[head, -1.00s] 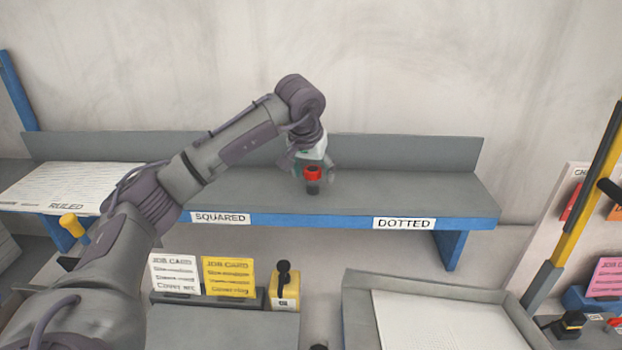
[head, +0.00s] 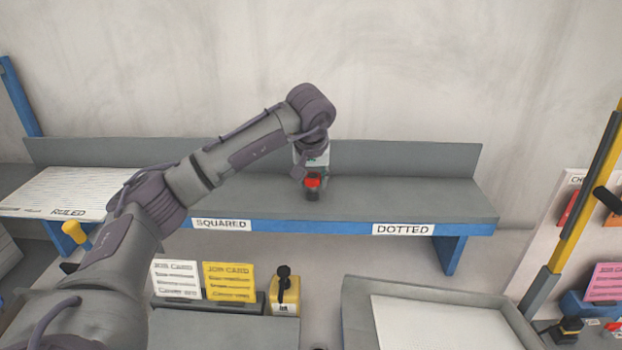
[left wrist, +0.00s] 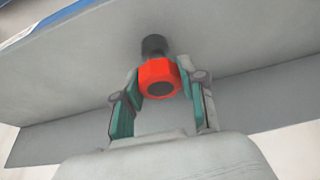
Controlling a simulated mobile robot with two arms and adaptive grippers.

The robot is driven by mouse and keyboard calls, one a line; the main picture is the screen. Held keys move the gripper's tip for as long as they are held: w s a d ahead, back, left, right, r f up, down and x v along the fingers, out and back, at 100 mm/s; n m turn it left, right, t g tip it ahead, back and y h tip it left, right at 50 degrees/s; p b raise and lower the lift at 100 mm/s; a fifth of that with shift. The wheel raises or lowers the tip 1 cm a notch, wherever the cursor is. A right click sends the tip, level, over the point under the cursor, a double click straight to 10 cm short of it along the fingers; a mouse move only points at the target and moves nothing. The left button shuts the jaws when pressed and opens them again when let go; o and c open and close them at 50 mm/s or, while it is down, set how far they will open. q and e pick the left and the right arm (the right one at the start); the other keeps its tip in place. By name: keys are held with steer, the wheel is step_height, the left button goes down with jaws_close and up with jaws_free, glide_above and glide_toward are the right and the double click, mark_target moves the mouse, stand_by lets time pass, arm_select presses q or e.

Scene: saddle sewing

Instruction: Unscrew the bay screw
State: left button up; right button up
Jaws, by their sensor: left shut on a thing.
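The bay screw (head: 313,183) is a red knob on a dark stem, on the grey shelf (head: 400,195) between the SQUARED and DOTTED labels. In the left wrist view the red faceted knob (left wrist: 158,70) has a dark round centre, and its dark stem meets the grey surface behind. My left gripper (head: 312,180) is shut on the knob, with a green-lined finger on each side of it (left wrist: 160,85). In the head view the wrist partly hides the fingers. My right gripper is not in view.
A ruled sheet (head: 65,190) lies at the shelf's left. Below stand white and yellow job cards (head: 228,282), a yellow block with a black knob (head: 284,295) and a grey tray (head: 440,290). A yellow post (head: 572,220) rises at the right. The shelf's right part is clear.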

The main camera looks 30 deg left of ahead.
arm_select(q)
steer(key=shift+n, duration=0.3)
steer(key=shift+r+n+g+y+p, duration=0.1)
steer(key=shift+n+g+y+p, duration=0.25)
steer(key=shift+n+p, duration=0.5)
steer(key=shift+n+y, duration=0.25)
steer(key=shift+n, duration=0.5)
steer(key=shift+n+g+p, duration=0.35)
steer(key=shift+n, duration=0.15)
steer(key=shift+n+y+p, duration=0.3)
steer(key=shift+n+p, duration=0.1)
steer(key=shift+n, duration=0.4)
steer(key=shift+n+g, duration=0.3)
steer(key=shift+n, duration=0.1)
